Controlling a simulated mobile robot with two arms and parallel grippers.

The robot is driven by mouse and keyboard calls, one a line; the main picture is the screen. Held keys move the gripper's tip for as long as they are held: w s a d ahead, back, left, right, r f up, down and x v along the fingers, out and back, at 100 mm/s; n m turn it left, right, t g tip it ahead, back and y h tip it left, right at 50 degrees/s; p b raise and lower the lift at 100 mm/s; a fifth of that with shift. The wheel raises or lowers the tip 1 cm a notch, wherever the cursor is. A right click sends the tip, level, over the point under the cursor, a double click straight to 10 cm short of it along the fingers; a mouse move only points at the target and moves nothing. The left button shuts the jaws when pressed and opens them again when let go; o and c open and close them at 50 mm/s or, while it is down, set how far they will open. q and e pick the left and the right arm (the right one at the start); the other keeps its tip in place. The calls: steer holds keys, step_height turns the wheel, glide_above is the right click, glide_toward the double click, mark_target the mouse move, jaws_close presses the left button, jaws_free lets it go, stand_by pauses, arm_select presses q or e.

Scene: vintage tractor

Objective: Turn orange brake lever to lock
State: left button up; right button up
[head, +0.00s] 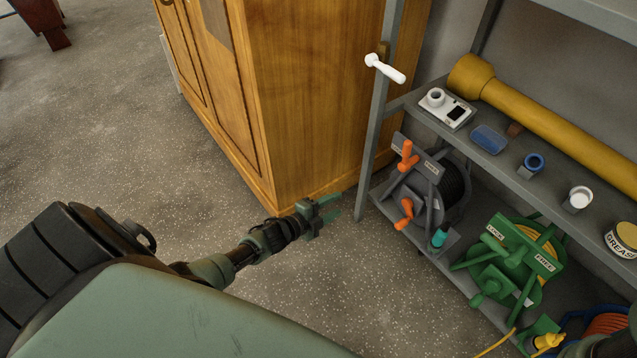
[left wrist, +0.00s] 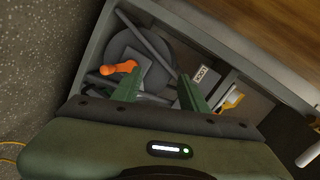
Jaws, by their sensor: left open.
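The orange brake lever (head: 407,155) stands at the grey hose reel (head: 428,190), beside a labelled plate (head: 432,168), on the lower shelf. A second orange handle (head: 404,212) sits lower on the same reel. In the left wrist view one orange handle (left wrist: 119,68) shows by the left finger; I cannot tell which of the two it is. My right gripper does not show.
A green reel (head: 508,262) with a LOCK/FREE plate stands right of the grey one. The shelf post (head: 377,130) and wooden cabinet (head: 300,100) stand near my left gripper. A white handle (head: 385,69) juts from the post. The floor before the shelf is clear.

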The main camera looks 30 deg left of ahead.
arm_select(q)
steer(key=s+f+n+g+y+p, duration=0.1)
steer(key=s+f+n+g+p, duration=0.1)
steer(key=s, duration=0.5)
steer(key=shift+a+f+n+y+p, duration=0.2)
steer(key=shift+f+n+y+p, duration=0.2)
steer(key=shift+f+n+p, duration=0.55)
steer(key=shift+f+b, duration=0.3)
steer(key=shift+f, duration=0.1)
